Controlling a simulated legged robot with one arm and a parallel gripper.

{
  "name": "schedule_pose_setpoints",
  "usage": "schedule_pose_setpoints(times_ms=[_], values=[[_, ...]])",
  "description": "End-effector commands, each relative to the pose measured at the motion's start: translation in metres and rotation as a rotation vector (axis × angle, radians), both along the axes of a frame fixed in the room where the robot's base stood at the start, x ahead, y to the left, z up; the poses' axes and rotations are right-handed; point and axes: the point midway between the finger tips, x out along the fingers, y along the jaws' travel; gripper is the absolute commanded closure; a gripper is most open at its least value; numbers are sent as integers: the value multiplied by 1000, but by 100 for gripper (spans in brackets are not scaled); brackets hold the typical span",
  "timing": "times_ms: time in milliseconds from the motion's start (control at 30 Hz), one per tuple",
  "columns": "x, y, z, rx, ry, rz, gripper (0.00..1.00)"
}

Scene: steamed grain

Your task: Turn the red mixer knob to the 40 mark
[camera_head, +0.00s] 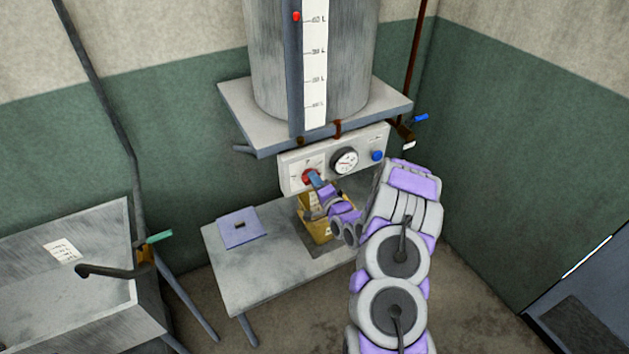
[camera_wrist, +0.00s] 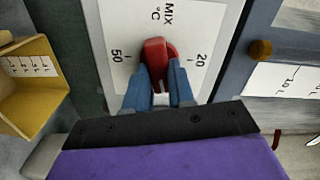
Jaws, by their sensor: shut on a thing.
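The red mixer knob (camera_head: 307,175) is on the left part of a pale control panel (camera_head: 368,155) under the tank shelf. In the wrist view the red knob (camera_wrist: 154,50) sits on a white dial plate (camera_wrist: 120,20) marked "MIX °C". A 50 mark shows left of the knob and a 20 mark right of it. My gripper (camera_wrist: 158,85) has its blue fingers on either side of the knob's lower part, shut on it. My gripper also shows at the knob in the head view (camera_head: 316,181). The 40 mark and the knob's pointer cannot be made out.
A round gauge (camera_head: 345,161) and a blue button (camera_head: 377,155) are right of the knob. A yellow box (camera_head: 318,229) stands on the low table (camera_head: 260,267) below, near my arm. A grey tank (camera_head: 265,60) stands above. A sink (camera_head: 70,300) is at left.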

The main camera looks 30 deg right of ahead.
Motion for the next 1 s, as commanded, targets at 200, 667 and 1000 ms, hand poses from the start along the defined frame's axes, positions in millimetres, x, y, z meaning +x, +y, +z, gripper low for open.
schedule_pose_setpoints(times_ms=[200, 667, 1000], values=[[0, -2, -3, 207, 9, -6, 100], [0, -2, -6, 592, 21, -5, 100], [0, -1, -8, 738, 30, -6, 100]])
